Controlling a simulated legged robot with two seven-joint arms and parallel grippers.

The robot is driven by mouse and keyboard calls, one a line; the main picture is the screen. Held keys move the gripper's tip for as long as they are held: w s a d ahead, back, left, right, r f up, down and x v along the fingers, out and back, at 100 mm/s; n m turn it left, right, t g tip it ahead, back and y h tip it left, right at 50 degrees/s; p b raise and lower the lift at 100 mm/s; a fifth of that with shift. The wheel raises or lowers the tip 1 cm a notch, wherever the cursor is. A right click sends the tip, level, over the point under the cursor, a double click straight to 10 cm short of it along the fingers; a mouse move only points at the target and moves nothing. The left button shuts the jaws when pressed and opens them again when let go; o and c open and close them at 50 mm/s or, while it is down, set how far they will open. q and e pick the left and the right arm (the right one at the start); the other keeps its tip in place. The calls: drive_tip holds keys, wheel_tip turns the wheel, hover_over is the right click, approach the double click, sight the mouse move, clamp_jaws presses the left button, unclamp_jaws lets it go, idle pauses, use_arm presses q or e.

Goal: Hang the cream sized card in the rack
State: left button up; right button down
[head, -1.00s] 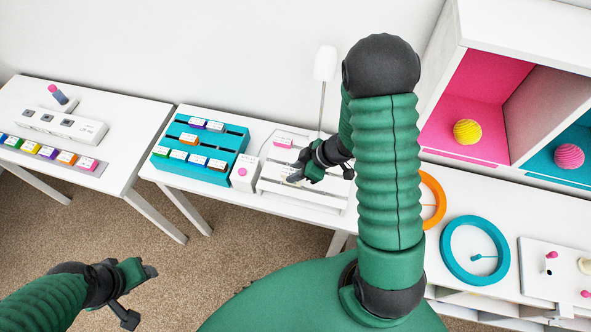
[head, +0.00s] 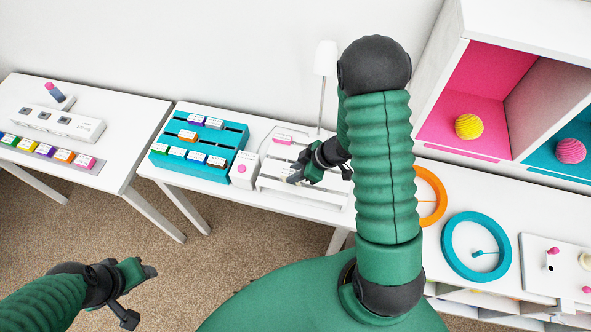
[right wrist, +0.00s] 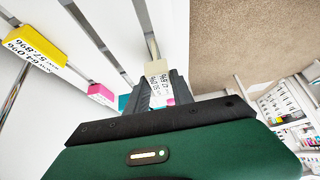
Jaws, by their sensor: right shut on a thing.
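The cream-edged card (right wrist: 158,82) with printed text is between the fingers of my right gripper (right wrist: 165,92) in the right wrist view. My right gripper (head: 296,176) is shut on it over the front part of the white slotted rack (head: 268,183). The card lies by a slot's line in the wrist view; I cannot tell whether it is in the slot. In the head view the gripper mostly hides the card. My left gripper (head: 138,290) is over the floor at lower left, away from the rack; its jaw gap is unclear.
A pink-topped card (head: 283,139) hangs at the rack's back; a yellow card (right wrist: 35,45) shows in the wrist view. A teal rack (head: 237,139) with several cards and a white box (head: 243,171) stand left of it. A lamp (head: 325,60) stands behind.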

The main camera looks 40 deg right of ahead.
drive_tip(key=shift+f+b, duration=0.45)
drive_tip(key=shift+f, duration=0.45)
drive_tip(key=shift+f+b, duration=0.55)
drive_tip(key=shift+f, duration=0.4)
drive_tip(key=c, duration=1)
unclamp_jaws()
drive_tip(key=shift+r, duration=0.1)
drive_tip(key=shift+p+v, duration=2.15)
drive_tip(key=shift+v, duration=6.15)
